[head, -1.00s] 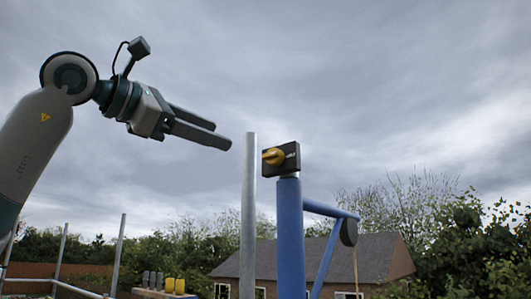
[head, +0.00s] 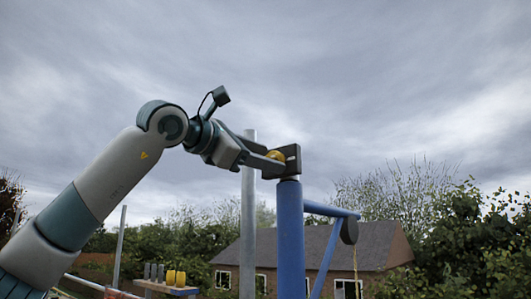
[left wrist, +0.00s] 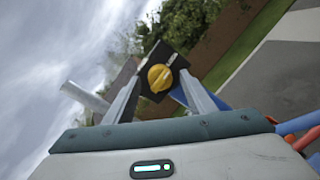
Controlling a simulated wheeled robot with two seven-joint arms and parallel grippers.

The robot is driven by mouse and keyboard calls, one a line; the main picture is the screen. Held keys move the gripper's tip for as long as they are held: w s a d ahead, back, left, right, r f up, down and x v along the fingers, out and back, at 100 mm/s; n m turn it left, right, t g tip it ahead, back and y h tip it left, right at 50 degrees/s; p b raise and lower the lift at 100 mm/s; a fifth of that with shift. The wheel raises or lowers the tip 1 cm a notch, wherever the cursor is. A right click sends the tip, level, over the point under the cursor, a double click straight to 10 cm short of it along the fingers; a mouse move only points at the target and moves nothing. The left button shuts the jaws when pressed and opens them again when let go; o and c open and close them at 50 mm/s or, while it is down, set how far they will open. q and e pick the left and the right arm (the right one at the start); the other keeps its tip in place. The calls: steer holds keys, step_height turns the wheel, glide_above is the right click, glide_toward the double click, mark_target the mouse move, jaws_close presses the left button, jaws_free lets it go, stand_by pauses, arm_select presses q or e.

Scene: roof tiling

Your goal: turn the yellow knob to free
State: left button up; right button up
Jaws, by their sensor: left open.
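The yellow knob (head: 276,156) sits on the face of a black box (head: 293,160) on top of a blue post (head: 290,235). In the left wrist view the round yellow knob (left wrist: 159,79) shows on the tilted black box (left wrist: 176,62), with a pale marking beside it that I cannot read. My left gripper (head: 272,162) is open, its fingertips at the knob. In the left wrist view the two fingers (left wrist: 159,84) stand on either side of the knob, with gaps showing. Whether they touch it cannot be told. My right gripper is not in view.
A grey metal pole (head: 248,220) stands just left of the blue post, close to my left gripper. A blue bracket with a dark pulley (head: 348,231) sticks out right. Open sky lies above.

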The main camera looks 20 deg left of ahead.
arm_select(q)
steer(key=shift+w+d, duration=0.1)
steer(key=shift+w, duration=0.1)
steer(key=shift+c, duration=0.6)
steer(key=c, duration=0.9)
